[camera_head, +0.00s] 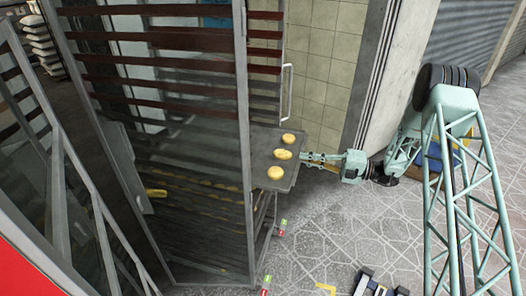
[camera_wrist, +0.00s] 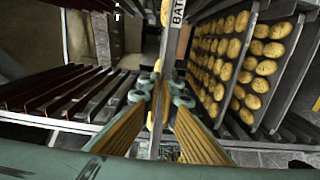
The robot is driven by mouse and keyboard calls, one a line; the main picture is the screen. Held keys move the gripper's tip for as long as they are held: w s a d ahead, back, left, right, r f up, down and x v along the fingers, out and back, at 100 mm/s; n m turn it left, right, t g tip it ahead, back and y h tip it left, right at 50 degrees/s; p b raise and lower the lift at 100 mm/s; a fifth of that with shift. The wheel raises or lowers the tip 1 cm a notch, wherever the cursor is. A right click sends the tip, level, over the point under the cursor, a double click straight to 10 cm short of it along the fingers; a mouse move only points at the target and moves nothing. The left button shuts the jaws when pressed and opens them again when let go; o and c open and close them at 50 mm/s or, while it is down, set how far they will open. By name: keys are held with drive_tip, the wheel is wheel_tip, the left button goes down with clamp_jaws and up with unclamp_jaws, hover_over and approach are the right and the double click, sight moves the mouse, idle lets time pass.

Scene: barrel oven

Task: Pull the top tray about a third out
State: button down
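The top tray (camera_head: 266,143) is a dark flat sheet sticking partly out of the right side of a tall slatted rack (camera_head: 242,130). Three golden buns (camera_head: 283,154) show on its outer part; the rest is hidden by the rack. My gripper (camera_head: 303,156) is at the tray's outer right edge. In the wrist view the tray is edge-on as a thin grey strip (camera_wrist: 167,50), with a partly readable "BAT" label. My gripper (camera_wrist: 161,92) has one finger on each side of this strip, the tips close against it, and appears shut on it.
Lower trays with many buns (camera_wrist: 220,60) fill the right of the wrist view. Empty rack rails (camera_wrist: 60,92) are at the left. The patterned floor (camera_head: 320,225) below the tray is mostly clear.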

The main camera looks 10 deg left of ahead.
drive_tip(key=shift+s+d, duration=0.15)
drive_tip(key=shift+d, duration=0.65)
drive_tip(key=shift+s+d, duration=0.15)
drive_tip(key=shift+d, duration=0.65)
drive_tip(key=c, duration=2.9)
unclamp_jaws()
drive_tip(key=shift+d, duration=0.1)
drive_tip(key=shift+s+d+p, duration=0.1)
drive_tip(key=shift+s+d, duration=0.15)
drive_tip(key=shift+d, duration=1)
drive_tip(key=shift+s+d+p, duration=0.1)
drive_tip(key=shift+s+d, duration=0.1)
drive_tip(key=shift+d, duration=1.1)
drive_tip(key=shift+s+d+p, duration=0.1)
drive_tip(key=shift+s+d, duration=0.15)
drive_tip(key=shift+d, duration=1)
drive_tip(key=shift+r, duration=0.1)
